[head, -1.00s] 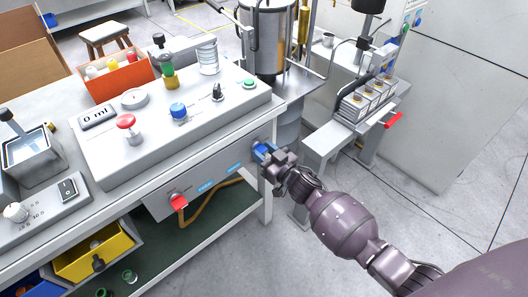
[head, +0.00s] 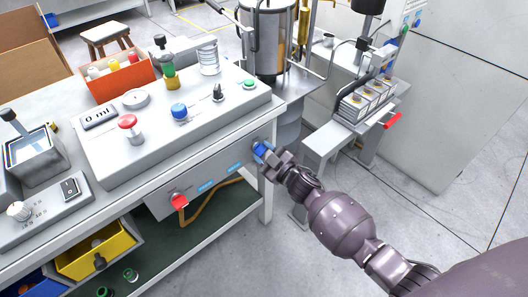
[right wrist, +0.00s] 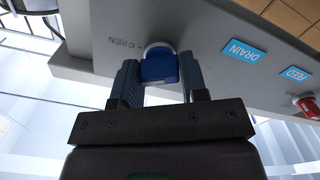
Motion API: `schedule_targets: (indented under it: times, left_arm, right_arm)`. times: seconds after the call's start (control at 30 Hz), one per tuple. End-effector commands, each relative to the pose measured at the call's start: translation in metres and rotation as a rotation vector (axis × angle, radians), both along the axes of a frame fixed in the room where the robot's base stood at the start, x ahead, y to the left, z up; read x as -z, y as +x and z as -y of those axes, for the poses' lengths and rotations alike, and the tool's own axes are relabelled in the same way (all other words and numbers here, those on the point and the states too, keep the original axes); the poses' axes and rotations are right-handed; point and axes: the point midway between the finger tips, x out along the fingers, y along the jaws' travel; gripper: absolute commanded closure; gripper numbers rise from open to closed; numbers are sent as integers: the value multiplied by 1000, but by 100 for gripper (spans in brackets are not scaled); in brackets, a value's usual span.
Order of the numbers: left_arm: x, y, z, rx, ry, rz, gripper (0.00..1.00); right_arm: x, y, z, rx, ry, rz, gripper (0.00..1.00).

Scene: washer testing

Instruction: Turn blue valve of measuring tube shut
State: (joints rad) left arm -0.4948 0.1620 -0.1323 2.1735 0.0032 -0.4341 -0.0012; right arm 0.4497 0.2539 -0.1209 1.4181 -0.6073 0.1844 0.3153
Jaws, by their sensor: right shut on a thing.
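The blue valve (head: 260,149) is on the front panel of the bench, near its right end. My right gripper (head: 267,156) is at the panel and shut on the blue valve. In the right wrist view the blue valve (right wrist: 158,69) sits between the two fingers of the gripper (right wrist: 158,80). A printed mark that seems to read OPEN is on the panel beside the valve. The finger tips hide the valve's sides. My left gripper is not in view.
A red valve (head: 180,201) is lower left on the same panel, with a brown hose below it. Blue DRAIN (right wrist: 245,50) and FEED (right wrist: 296,74) labels lie between the valves. A metal vessel (head: 268,40) stands behind the panel's right end. Open floor lies right of the bench.

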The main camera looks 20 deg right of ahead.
Motion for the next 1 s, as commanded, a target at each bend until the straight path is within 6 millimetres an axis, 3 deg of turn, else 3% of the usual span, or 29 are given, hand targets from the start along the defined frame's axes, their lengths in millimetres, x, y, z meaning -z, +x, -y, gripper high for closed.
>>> schedule_targets:
  times: [0.6, 1.0]
  left_arm:
    - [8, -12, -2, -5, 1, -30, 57]
    - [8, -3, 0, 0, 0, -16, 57]
  right_arm:
    - [2, -1, 0, 0, -548, 198, 84]
    - [3, -1, -1, 0, -844, 305, 84]
